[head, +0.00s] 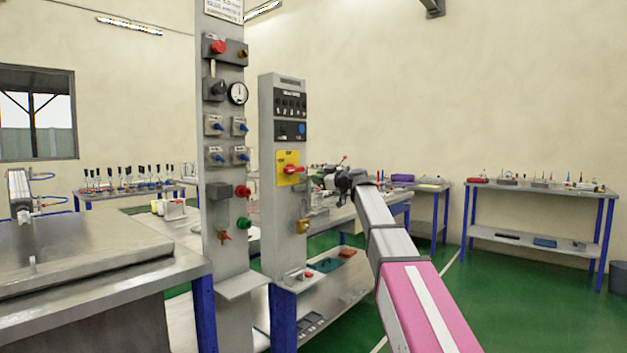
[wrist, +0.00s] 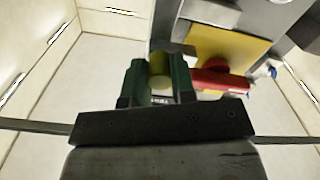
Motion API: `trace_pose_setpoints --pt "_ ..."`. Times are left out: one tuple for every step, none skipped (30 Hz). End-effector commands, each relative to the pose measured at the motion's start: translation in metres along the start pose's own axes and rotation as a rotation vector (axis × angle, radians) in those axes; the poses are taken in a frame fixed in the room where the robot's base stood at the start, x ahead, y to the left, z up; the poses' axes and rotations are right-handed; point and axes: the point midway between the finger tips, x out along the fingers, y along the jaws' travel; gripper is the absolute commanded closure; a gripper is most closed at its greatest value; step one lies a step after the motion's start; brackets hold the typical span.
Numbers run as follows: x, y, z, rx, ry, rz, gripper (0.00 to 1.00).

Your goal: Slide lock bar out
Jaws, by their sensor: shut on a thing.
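My gripper (head: 332,181) is beside the right side of the grey control column, near a yellow plate (head: 290,168) with a red handle (head: 292,172). In the wrist view, the dark green fingers of my gripper (wrist: 158,82) are closed around a small yellow-green rounded piece (wrist: 158,64). I cannot tell whether this piece is the end of the lock bar. The red handle (wrist: 222,82) and yellow plate (wrist: 222,48) are just right of the fingers. The red handle reaches close to the right finger. The rest of the held piece is hidden.
The grey control column (head: 268,130) carries switches and a brass fitting (head: 301,226). A taller column (head: 208,110) with a gauge stands left of it. A metal bench (head: 90,255) is at left. A side table (head: 540,188) stands at right, with open green floor before it.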

Motion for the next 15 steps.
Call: trace_pose_setpoints --pt "0.0001 0.0046 0.0009 -0.001 -0.001 0.008 1.0" --pt "-0.0001 0.0043 0.0008 -0.001 -0.001 0.008 1.0" --pt "-0.0001 0.0042 0.0008 -0.002 -0.001 0.009 1.0" --pt "-0.0001 0.0044 0.0009 -0.001 -0.001 0.01 1.0" --pt "-0.0001 0.0045 0.0009 -0.001 -0.001 0.01 1.0" --pt "0.0 0.0047 0.001 -0.001 -0.001 0.011 1.0" --pt "0.0 0.0049 0.001 -0.001 -0.001 0.011 1.0" --pt "0.0 0.005 0.0011 -0.001 -0.001 0.011 0.67" --pt "0.0 0.0049 0.0011 -0.001 -0.001 0.011 0.54" --pt "0.0001 0.0048 0.0011 -0.001 -0.001 0.01 0.51" --pt "0.0001 0.0045 0.001 -0.001 -0.001 0.01 0.51" --pt "0.0001 0.0042 0.0009 -0.001 -0.001 0.009 0.51" --pt "0.0002 0.004 0.0009 -0.001 -0.001 0.009 0.51" --pt "0.0002 0.0038 0.0009 -0.001 -0.001 0.008 0.51" --pt "0.0001 0.0036 0.0008 -0.001 -0.001 0.008 0.51"
